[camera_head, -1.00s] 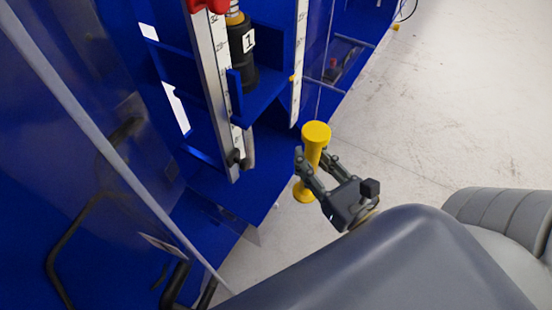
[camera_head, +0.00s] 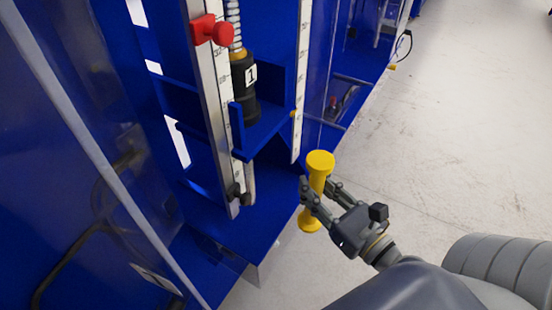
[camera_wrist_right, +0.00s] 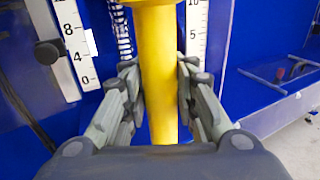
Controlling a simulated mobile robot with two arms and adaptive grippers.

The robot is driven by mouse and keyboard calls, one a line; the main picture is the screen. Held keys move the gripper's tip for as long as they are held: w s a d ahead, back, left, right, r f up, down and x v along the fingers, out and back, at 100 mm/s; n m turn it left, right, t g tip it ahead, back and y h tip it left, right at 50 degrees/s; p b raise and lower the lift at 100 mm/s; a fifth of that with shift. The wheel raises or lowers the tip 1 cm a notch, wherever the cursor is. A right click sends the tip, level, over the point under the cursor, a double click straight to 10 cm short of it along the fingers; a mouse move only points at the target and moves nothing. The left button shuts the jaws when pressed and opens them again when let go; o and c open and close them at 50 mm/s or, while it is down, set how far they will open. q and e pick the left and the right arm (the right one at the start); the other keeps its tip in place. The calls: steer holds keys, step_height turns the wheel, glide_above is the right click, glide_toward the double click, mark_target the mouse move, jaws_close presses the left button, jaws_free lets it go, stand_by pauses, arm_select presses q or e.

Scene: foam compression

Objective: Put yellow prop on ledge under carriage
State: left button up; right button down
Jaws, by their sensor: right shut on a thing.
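The yellow prop (camera_head: 316,180) is a spool-shaped post with wide round ends, held nearly upright. My right gripper (camera_head: 318,194) is shut on its middle, in front of the blue machine and outside its edge. In the right wrist view the prop (camera_wrist_right: 158,75) stands between the two fingers (camera_wrist_right: 158,105). The blue carriage (camera_head: 262,132) carries a black cylinder marked 1 (camera_head: 243,88), between two white scales. The blue ledge (camera_head: 240,218) lies below the carriage, left of the prop, and its visible part is bare. My left gripper is not in view.
A red knob (camera_head: 211,30) sits on the left scale (camera_head: 208,100). A dark knob (camera_head: 236,193) is near that scale's lower end. A clear panel and a bar stand right of the carriage. Open pale floor (camera_head: 450,140) lies to the right.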

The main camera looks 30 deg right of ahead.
arm_select(q)
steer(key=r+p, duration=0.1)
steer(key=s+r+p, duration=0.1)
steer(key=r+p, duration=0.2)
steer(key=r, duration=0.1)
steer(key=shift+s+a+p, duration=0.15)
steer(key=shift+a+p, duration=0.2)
steer(key=shift+p, duration=0.05)
arm_select(e)
steer(key=w+a+f, duration=0.1)
steer(key=w+f, duration=0.2)
steer(key=w, duration=1)
steer(key=shift+a, duration=0.4)
steer(key=shift+f, duration=0.1)
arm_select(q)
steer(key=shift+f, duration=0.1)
arm_select(e)
steer(key=shift+f, duration=0.1)
steer(key=c, duration=1.6)
jaws_free()
steer(key=shift+f, duration=0.15)
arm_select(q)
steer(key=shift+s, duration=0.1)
arm_select(e)
steer(key=shift+o, duration=0.2)
